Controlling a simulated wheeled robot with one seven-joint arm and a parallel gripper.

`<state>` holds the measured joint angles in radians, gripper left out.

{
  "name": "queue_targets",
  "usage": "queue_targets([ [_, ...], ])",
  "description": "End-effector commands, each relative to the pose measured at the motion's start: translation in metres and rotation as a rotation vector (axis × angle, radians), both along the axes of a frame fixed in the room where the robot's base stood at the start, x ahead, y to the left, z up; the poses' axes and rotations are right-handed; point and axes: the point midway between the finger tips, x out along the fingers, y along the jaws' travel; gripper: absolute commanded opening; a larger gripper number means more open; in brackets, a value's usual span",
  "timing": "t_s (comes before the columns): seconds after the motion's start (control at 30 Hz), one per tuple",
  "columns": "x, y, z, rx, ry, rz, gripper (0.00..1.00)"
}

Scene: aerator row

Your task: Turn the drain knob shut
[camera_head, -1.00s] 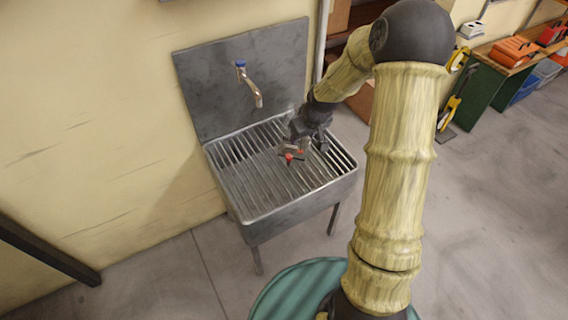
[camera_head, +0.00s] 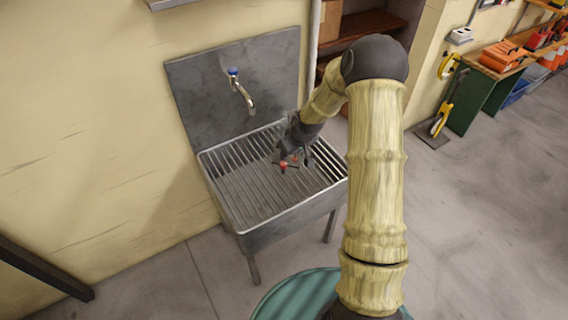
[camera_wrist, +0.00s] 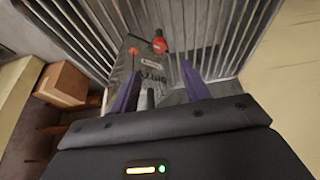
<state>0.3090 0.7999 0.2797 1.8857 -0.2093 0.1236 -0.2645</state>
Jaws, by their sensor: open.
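A metal sink (camera_head: 238,229) with a slatted grate stands against the wall. A small red knob (camera_head: 283,167) shows over the grate, by the tip of my arm. In the wrist view a round red knob (camera_wrist: 159,45) and a smaller red tip (camera_wrist: 132,51) show on or beside a grey labelled body (camera_wrist: 150,62). My gripper (camera_head: 294,155) is low over the grate's right part; in the wrist view its purple fingers (camera_wrist: 160,72) are apart, with the grey body between and beyond them. The red knob is past the fingertips. I cannot tell whether the fingers touch anything.
A tap (camera_head: 242,92) with a blue handle (camera_head: 233,72) sticks out from the steel backsplash (camera_head: 205,85). A brown shelf (camera_head: 365,25) stands right of the sink. A green bench (camera_head: 475,95) with orange boxes (camera_head: 503,56) is at the far right.

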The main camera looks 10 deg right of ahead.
Motion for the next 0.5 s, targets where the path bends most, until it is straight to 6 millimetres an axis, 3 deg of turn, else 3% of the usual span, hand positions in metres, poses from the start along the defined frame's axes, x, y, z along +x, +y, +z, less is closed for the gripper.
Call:
queue_targets([
  [0.5, 0.031, 0.009, -0.082, 0.000, 0.001, -0.002, 0.46],
])
